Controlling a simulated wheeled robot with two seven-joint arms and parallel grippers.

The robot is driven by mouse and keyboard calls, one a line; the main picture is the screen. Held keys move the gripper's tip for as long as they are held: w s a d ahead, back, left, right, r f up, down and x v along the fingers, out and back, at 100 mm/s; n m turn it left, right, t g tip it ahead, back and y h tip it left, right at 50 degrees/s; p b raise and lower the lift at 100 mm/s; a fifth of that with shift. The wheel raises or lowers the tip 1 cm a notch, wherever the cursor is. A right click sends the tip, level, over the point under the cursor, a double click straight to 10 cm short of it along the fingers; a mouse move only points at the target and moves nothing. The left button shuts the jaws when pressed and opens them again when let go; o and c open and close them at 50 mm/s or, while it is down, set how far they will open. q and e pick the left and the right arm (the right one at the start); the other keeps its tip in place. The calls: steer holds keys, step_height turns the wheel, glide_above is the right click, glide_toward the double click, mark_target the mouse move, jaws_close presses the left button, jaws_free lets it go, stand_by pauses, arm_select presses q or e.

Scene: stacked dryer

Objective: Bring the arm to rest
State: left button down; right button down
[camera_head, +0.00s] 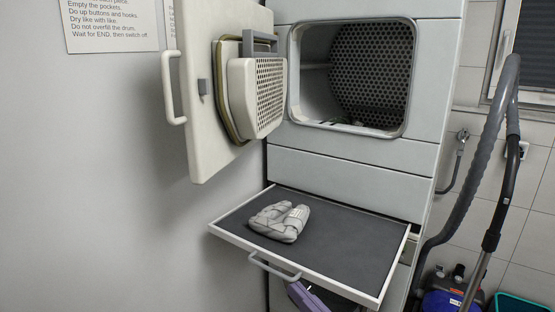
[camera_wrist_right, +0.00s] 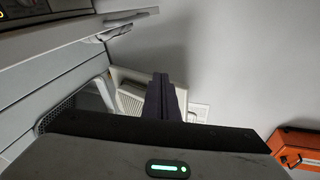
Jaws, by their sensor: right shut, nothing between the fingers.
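My right gripper (camera_wrist_right: 161,76) shows in the right wrist view as dark fingers held together, with nothing between them. In that view the fingers stand in front of the open dryer door (camera_wrist_right: 132,97), apparently with space between. In the head view I cannot make out the right fingers clearly. My left gripper is not in view. A folded grey and white cloth item (camera_head: 279,221) lies on the dark pull-out shelf (camera_head: 345,238), clear of any gripper.
The dryer door (camera_head: 183,120) stands wide open to the left of the drum opening (camera_head: 372,80). The shelf juts out below, with its bar handle (camera_head: 274,267) in front. A purple object (camera_head: 312,298) shows under it. A vacuum hose (camera_head: 478,155) stands at right. A red-orange box (camera_wrist_right: 298,148) shows at right in the wrist view.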

steer(key=s+d+f+m+g+h, duration=0.1)
steer(key=s+d+f+m+h, duration=0.2)
steer(key=f, duration=0.6)
steer(key=s+d+f+g+h, duration=0.1)
steer(key=s+d+f+h, duration=0.2)
steer(key=s+f, duration=0.45)
steer(key=s+d+f+g+h, duration=0.1)
steer(key=s+d+f+g, duration=0.1)
steer(key=s+f, duration=0.5)
steer(key=s+d+f+g+h, duration=0.2)
steer(key=s+d+f+g, duration=0.1)
steer(key=s+f, duration=0.3)
steer(key=shift+s+d+f, duration=0.4)
steer(key=shift+d+f, duration=0.15)
steer(key=shift+f, duration=0.2)
steer(key=shift+a, duration=0.15)
